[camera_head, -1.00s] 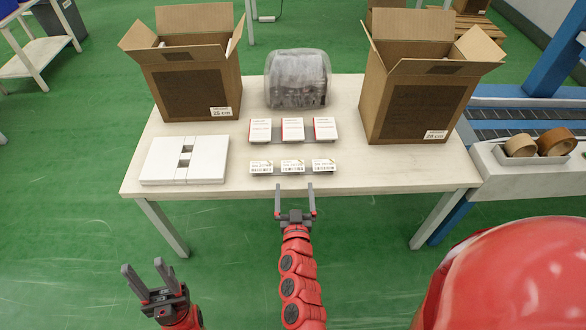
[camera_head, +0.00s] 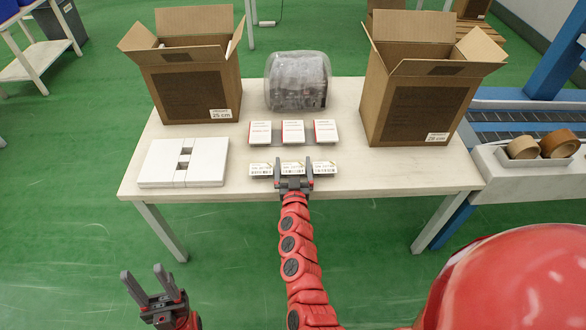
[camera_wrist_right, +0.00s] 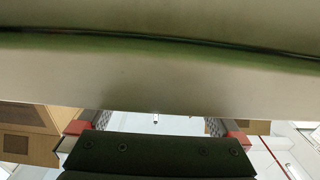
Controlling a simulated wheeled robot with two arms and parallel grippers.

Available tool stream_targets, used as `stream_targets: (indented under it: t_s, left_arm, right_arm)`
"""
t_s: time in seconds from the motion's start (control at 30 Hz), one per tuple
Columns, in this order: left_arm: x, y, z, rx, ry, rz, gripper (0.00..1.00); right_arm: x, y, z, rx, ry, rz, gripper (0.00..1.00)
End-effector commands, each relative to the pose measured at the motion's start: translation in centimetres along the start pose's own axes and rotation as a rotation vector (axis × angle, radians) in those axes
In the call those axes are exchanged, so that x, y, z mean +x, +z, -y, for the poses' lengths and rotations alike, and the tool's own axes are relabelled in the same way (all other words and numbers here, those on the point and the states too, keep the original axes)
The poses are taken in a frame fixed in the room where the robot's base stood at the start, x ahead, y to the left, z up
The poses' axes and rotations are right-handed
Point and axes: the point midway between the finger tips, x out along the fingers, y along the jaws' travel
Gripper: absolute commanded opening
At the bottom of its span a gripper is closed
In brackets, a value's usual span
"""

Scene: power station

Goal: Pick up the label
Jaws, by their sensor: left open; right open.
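Three small white labels with printed barcodes lie in a row near the front edge of the table: a left label (camera_head: 260,169), a middle label (camera_head: 293,164) and a right label (camera_head: 324,169). My right gripper (camera_head: 294,172) is open, with its fingers around the middle label's place in the head view. Whether they touch it cannot be told. The right wrist view shows the finger bases, but a large pale surface (camera_wrist_right: 150,85) fills much of it and no label can be made out. My left gripper (camera_head: 147,281) is open and empty, low at the left, away from the table.
On the pale table (camera_head: 235,185), red-and-white boxes (camera_head: 292,132) stand behind the labels. A white flat block (camera_head: 160,163) lies at left. Open cartons stand at back left (camera_head: 195,90) and right (camera_head: 412,95), with a wrapped bundle (camera_head: 297,80) between. Tape rolls (camera_head: 540,146) sit at right.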

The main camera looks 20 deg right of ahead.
Motion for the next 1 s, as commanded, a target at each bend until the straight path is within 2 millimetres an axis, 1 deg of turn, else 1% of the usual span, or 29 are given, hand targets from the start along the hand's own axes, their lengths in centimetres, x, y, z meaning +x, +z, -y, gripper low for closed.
stream_targets:
  t_s: [0.03, 0.07, 0.1, 0.17, 0.2, 0.27, 0.4, 0.63, 0.77, 0.87, 1.0]
  left_arm:
    - [0.0, 0.0, 0.0, 0.0, 0.0, 0.0, 0.5]
    - [0.0, 0.0, 0.0, 0.0, 0.0, 0.0, 0.5]
    - [0.0, 0.0, 0.0, 0.0, 0.0, 0.0, 0.5]
    - [0.0, 0.0, 0.0, 0.0, 0.0, 0.0, 0.5]
    - [0.0, 0.0, 0.0, 0.0, 0.0, 0.0, 0.5]
    - [0.0, 0.0, 0.0, 0.0, 0.0, 0.0, 0.5]
    - [0.0, 0.0, 0.0, 0.0, 0.0, 0.0, 0.5]
    - [0.1, 0.0, 0.0, 0.0, 0.0, 0.0, 0.5]
    - [0.4, -0.1, 0.0, 0.0, 0.0, 0.0, 0.5]
    - [0.9, -0.1, 0.0, 0.0, 0.0, 0.0, 0.5]
    - [2.0, -0.3, 0.1, 0.0, 0.0, 0.0, 0.5]
  right_arm:
    - [0.0, 0.0, 0.0, 0.0, 0.0, 0.0, 1.0]
    - [0.0, 0.0, 0.0, 0.0, 0.0, 0.0, 0.96]
    - [0.0, 0.0, 0.0, 0.0, 0.0, 0.0, 0.89]
    - [0.0, 0.0, 0.0, 0.0, 0.0, 0.001, 0.78]
    - [-0.1, 0.0, 0.0, 0.0, -0.001, 0.001, 0.71]
    - [-0.1, 0.0, 0.0, 0.0, -0.001, 0.001, 0.6]
    - [-0.1, 0.1, 0.0, 0.0, -0.001, 0.001, 0.35]
    - [-0.1, 0.0, 0.0, 0.0, -0.001, 0.001, 0.35]
    - [-0.1, -0.6, 0.0, 0.0, 0.0, 0.001, 0.35]
    - [-0.1, -1.7, 0.0, 0.003, 0.002, 0.001, 0.35]
    - [-0.2, -4.2, -0.1, 0.003, 0.003, 0.001, 0.35]
